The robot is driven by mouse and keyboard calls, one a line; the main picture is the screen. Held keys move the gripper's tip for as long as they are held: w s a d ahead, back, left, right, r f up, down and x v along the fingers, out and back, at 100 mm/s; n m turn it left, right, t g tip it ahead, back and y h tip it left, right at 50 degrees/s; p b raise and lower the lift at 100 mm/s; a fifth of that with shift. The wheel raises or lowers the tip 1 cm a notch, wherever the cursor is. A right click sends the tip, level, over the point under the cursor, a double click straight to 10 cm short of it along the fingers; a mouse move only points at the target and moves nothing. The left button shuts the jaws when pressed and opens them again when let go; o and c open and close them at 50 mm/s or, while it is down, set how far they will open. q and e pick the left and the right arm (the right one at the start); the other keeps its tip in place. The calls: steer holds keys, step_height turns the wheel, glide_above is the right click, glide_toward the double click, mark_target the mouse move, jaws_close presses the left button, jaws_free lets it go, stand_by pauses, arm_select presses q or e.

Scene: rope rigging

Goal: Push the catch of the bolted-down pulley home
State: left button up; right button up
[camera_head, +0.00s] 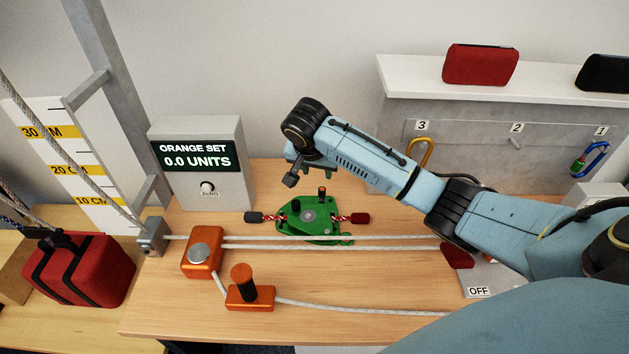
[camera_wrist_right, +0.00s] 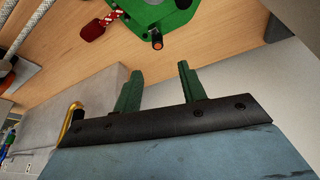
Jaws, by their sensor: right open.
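The green pulley (camera_head: 308,218) lies on the wooden bench, with a dark-ended red and white cord running through it. A short dark post with an orange tip stands at its edge, and that post (camera_wrist_right: 157,43) shows at the top of the right wrist view, next to the green plate (camera_wrist_right: 168,12). My right gripper (camera_head: 292,180) hangs above and behind the pulley in the head view. In the right wrist view its two green fingers (camera_wrist_right: 158,82) are apart with nothing between them, clear of the pulley. My left gripper is not in view.
Orange blocks (camera_head: 203,252) and (camera_head: 250,297) carry a grey rope in front of the pulley. A grey display box (camera_head: 203,165) stands behind left. A panel (camera_head: 490,150) with hooks and carabiners stands behind right. A red bag (camera_head: 85,268) sits at left.

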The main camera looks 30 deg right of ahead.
glide_above(322, 189)
steer(key=s+a, duration=0.2)
step_height(322, 189, down, 5)
steer(key=b+x, duration=0.1)
steer(key=x, duration=0.5)
steer(key=shift+w+d+f+b, duration=0.1)
steer(key=shift+w+f+b, duration=0.05)
steer(key=shift+b, duration=0.15)
steer(key=shift+w+f, duration=0.1)
steer(key=shift+f, duration=0.15)
steer(key=shift+d+f, duration=0.1)
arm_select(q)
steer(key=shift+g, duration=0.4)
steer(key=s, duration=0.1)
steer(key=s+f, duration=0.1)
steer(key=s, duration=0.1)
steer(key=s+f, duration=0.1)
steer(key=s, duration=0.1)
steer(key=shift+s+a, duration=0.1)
arm_select(e)
jaws_close()
